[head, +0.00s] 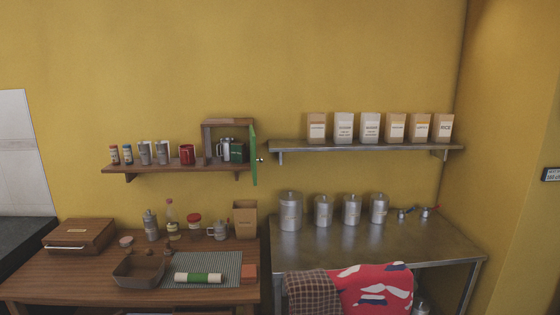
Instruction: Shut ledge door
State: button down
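A small wooden cabinet (226,122) sits on the right end of the wooden wall ledge (140,168). Its green door (254,155) is hinged on the right side and stands open, swung out toward me so that it shows nearly edge-on. A small round knob (261,160) shows on the door's right face. Inside the cabinet are a metal mug (224,149) and a dark green tin (238,151). My gripper is not in view, so its state is hidden.
Several cups and jars line the ledge left of the cabinet, including a red mug (186,154). A metal shelf (365,147) with paper bags is to the right. Below are a cluttered wooden table (75,276) and a steel counter (420,245) with canisters. Air before the door looks clear.

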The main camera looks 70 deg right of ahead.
aim_at(254, 159)
jog(key=z, duration=0.8)
jog(key=i, duration=1.1)
jog(key=z, duration=0.75)
